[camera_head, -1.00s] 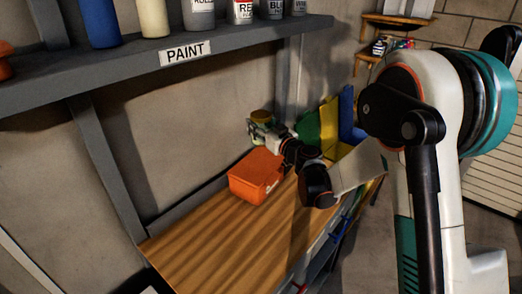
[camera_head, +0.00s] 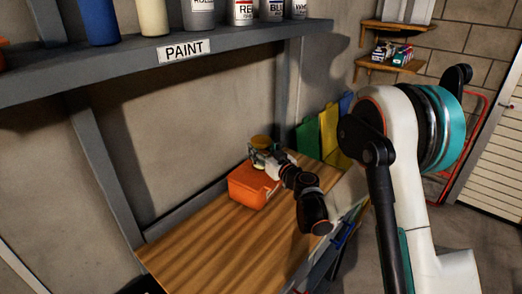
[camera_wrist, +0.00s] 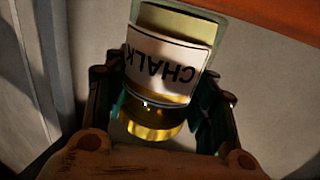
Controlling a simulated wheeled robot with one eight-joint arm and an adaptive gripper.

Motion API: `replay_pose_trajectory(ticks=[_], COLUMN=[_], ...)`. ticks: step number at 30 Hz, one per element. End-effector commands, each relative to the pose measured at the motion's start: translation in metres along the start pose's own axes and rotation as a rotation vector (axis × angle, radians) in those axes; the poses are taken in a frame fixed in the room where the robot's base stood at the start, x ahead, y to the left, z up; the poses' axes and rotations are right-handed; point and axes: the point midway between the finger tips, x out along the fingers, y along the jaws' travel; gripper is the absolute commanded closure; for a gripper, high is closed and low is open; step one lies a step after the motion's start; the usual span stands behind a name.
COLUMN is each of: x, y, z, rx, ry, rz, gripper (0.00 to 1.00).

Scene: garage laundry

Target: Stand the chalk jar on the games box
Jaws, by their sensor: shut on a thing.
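The chalk jar (camera_wrist: 165,65) has a white label reading CHALK and a gold lid, and its label appears upside down in the wrist view. In the head view the chalk jar (camera_head: 262,142) shows its yellowish lid on top and looks about upright. My gripper (camera_head: 263,157) is shut around the jar; in the wrist view its fingers (camera_wrist: 160,100) sit on both sides of it. The orange box (camera_head: 248,189), apparently the games box, lies on the workbench. The jar is over or just behind its back right part; I cannot tell whether they touch. An orange strip (camera_wrist: 270,12) shows beyond the jar.
The wooden workbench (camera_head: 215,240) is clear in front of the box. A grey shelf (camera_head: 120,65) labelled PAINT with several cans hangs above on the left. Green, yellow and blue panels (camera_head: 325,130) stand behind the bench's far end.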

Motion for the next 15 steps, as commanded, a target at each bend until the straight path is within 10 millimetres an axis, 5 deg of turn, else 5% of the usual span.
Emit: replay_pose_trajectory(ticks=[2,3,5,15], x=[0.0,0.0,0.0,0.0], y=[0.0,0.0,0.0,0.0], z=[0.0034,0.0024,0.002,0.0013], rx=[0.0,0.0,0.0,0.0], ry=[0.0,0.0,0.0,0.0], rz=[0.0,0.0,0.0,0.0], gripper=[0.78,0.4,0.29,0.29])
